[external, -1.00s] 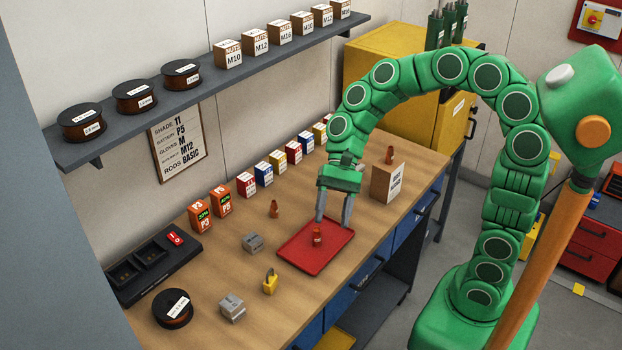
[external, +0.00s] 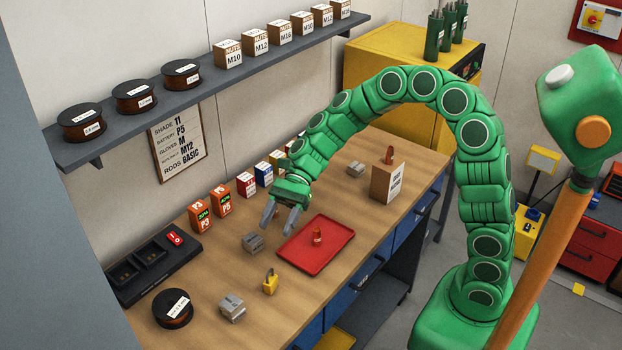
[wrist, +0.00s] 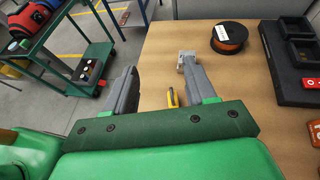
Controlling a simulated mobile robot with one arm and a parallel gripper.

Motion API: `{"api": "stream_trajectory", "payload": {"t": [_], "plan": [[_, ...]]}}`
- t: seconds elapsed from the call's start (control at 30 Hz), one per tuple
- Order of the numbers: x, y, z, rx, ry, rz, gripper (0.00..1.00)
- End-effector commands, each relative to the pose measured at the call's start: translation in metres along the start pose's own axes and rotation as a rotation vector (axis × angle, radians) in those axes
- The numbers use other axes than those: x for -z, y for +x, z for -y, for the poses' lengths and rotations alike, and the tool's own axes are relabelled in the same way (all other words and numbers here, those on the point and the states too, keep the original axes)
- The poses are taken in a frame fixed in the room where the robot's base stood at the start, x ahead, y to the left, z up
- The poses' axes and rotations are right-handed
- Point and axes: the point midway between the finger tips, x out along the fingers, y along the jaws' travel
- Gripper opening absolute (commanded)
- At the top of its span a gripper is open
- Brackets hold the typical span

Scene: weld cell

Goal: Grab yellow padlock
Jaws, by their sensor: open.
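The yellow padlock (external: 270,284) stands on the wooden bench near its front edge, between two grey blocks. In the wrist view the padlock (wrist: 172,98) shows small between my fingers, beyond the gripper's palm and partly hidden. My gripper (external: 280,222) is open and empty. It hangs above the bench, behind the padlock and left of the red tray (external: 336,236). The fingers also show wide apart in the wrist view (wrist: 160,85). They are not touching the padlock.
A grey block (external: 253,242) lies just below my gripper, and another grey block (external: 232,308) sits left of the padlock. A black-and-orange spool (external: 173,308) and a black charger tray (external: 150,270) are farther left. The red tray holds a small red-brown item (external: 317,237).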

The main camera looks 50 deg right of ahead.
Motion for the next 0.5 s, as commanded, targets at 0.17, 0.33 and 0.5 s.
{"api": "stream_trajectory", "payload": {"t": [0.17, 0.33, 0.5], "plan": [[0.036, 0.016, -0.001, -0.002, 0.004, 0.000, 0.55], [0.078, 0.033, -0.001, -0.003, 0.006, 0.000, 0.55], [0.114, 0.047, -0.001, -0.002, 0.002, 0.000, 0.55]]}}
